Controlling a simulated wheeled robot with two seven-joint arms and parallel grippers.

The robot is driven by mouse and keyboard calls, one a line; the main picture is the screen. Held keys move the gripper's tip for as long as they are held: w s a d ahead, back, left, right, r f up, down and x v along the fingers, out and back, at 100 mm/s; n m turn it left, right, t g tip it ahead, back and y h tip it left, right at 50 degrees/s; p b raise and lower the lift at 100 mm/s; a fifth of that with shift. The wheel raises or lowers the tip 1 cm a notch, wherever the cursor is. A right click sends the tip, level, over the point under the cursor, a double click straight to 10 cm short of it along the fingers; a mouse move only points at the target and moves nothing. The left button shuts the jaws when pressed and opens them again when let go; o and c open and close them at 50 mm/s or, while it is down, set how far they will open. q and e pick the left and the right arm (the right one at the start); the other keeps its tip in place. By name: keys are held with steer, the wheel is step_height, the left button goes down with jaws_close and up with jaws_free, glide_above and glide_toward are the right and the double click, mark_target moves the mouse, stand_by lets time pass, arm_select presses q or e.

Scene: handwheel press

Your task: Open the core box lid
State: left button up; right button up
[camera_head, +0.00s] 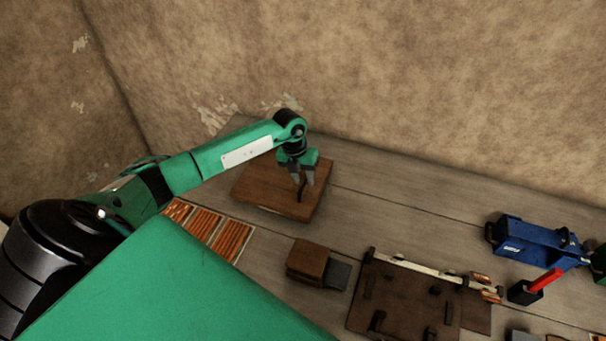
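The core box (262,188) is a flat brown wooden box on the table, near the back wall. Its lid lies flat and closed, with a dark curved handle (300,192) near its right side. My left gripper (303,182) points down over the lid at this handle. Its two grey fingers are apart, with the handle's upper end close to or between their tips. I cannot tell whether they touch it. My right gripper is not in view.
Copper-coloured strips in trays (216,228) lie left in front of the box. A small brown block (308,261) and a dark brown fixture board (405,295) stand in front right. A blue device (535,238) is at far right. Table right of the box is clear.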

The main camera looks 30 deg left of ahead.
arm_select(q)
jaws_close()
steer(key=s+a+b, duration=0.2)
steer(key=a+b, duration=0.2)
steer(key=a, duration=0.8)
steer(key=s+a+b, duration=0.3)
steer(key=a+b, duration=0.2)
steer(key=a, duration=0.7)
steer(key=shift+s, duration=0.35)
jaws_free()
